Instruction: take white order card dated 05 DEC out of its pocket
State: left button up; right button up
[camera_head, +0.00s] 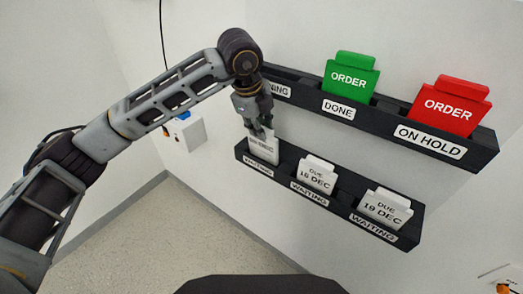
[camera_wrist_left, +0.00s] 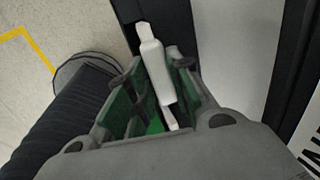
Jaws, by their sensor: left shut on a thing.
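A white card (camera_head: 263,154) stands in the leftmost pocket of the lower black rack (camera_head: 330,186) in the head view. Its printed text is too small and partly covered to read. My left gripper (camera_head: 261,129) is at the top of this card, pointing down, shut on its upper edge. In the left wrist view the white card (camera_wrist_left: 158,72) lies between the fingers of my left gripper (camera_wrist_left: 148,88). The card's lower part is still within the pocket. My right gripper is not in view.
Two white cards, DUE 16 DEC (camera_head: 317,174) and DUE 19 DEC (camera_head: 385,207), stand in the other lower pockets. The upper rack (camera_head: 390,115) above holds a green ORDER card (camera_head: 350,80) and a red ORDER card (camera_head: 448,106). A white wall box (camera_head: 185,136) hangs left.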

pick_arm(q)
jog(key=shift+r+p, duration=0.6)
jog(key=shift+r, duration=1.2)
grip_shut()
jog(key=shift+r, duration=0.15)
jog(key=shift+s+a, duration=0.15)
jog(key=s+a+b, duration=0.3)
jog(key=s, duration=0.2)
jog(key=shift+s+a, duration=0.15)
jog(key=shift+a, duration=0.25)
